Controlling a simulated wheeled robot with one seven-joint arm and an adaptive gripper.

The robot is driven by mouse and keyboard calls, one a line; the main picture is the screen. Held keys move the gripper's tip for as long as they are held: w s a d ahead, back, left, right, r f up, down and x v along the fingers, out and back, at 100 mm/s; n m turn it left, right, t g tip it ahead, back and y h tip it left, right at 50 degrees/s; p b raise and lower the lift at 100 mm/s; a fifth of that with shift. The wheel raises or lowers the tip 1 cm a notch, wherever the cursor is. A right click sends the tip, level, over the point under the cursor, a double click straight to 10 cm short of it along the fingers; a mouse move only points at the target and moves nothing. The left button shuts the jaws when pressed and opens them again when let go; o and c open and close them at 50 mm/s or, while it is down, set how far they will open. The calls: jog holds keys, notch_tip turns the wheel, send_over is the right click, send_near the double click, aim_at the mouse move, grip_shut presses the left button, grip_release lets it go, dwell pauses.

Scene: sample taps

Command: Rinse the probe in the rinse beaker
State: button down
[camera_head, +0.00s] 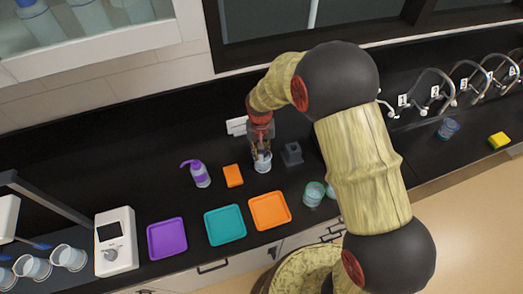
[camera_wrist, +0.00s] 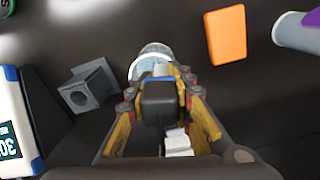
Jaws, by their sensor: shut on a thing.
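My gripper (camera_head: 262,146) is shut on the probe and points down over a clear beaker (camera_head: 263,165) on the black counter. In the wrist view, the probe's dark, blocky top (camera_wrist: 159,101) sits between the fingers of my gripper (camera_wrist: 158,88). The beaker (camera_wrist: 150,52) shows just beyond it, with pale bluish contents. The probe's lower end is hidden, so I cannot tell how deep it is in the beaker.
An orange block (camera_head: 233,175) and a purple-topped wash bottle (camera_head: 199,175) stand left. Purple (camera_head: 167,239), teal (camera_head: 225,225) and orange (camera_head: 270,211) trays lie in front. A greenish beaker (camera_head: 313,195) is front right. A meter (camera_wrist: 17,128) is at the wrist view's left edge.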

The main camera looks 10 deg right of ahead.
jog(key=shift+s+d, duration=0.3)
jog(key=shift+d, duration=0.15)
jog(key=shift+w+a, duration=0.1)
jog(key=shift+w, duration=0.3)
dwell(0.3)
jog(key=shift+r, duration=0.1)
dwell(0.4)
jog(key=shift+r+p, duration=2.7)
jog(key=shift+r, duration=1.95)
jog(key=shift+r+p, duration=0.85)
jog(key=shift+r, duration=0.65)
